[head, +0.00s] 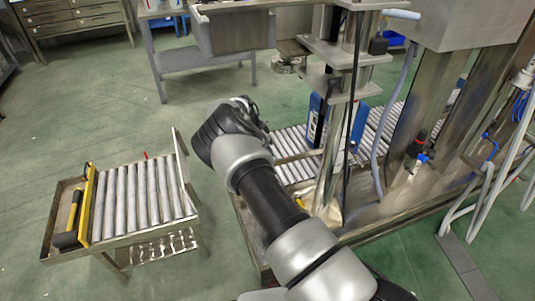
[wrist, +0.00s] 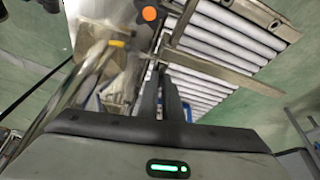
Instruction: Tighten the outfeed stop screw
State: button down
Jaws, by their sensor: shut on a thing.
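My gripper (wrist: 159,70) shows in the wrist view with its two dark fingers close together. Its tips meet a small thing at the end of a metal rail (wrist: 210,66) beside the rollers. This is likely the outfeed stop screw, but the fingers hide most of it and I cannot make out its shape. A black knob with an orange centre (wrist: 150,13) stands beyond the tips, apart from them. In the head view my arm's wrist hides the fingers and whatever they hold.
The roller conveyor (head: 294,142) runs under the machine frame, with a blue-sided panel (head: 318,118) and an upright metal post close to my arm. A separate roller cart (head: 140,192) with a yellow end bar (head: 87,207) stands at the left. Green floor (head: 100,100) is clear beyond it.

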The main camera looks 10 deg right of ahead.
jog(key=shift+m+g, duration=0.3)
jog(key=shift+m, duration=0.5)
jog(key=c, duration=1.9)
grip_release()
jog(key=shift+c, duration=0.2)
jog(key=shift+w+r, duration=0.1)
jog(key=p+v, duration=0.2)
jog(key=v, duration=1)
jog(key=shift+a+p, duration=0.15)
jog(key=shift+p, duration=0.2)
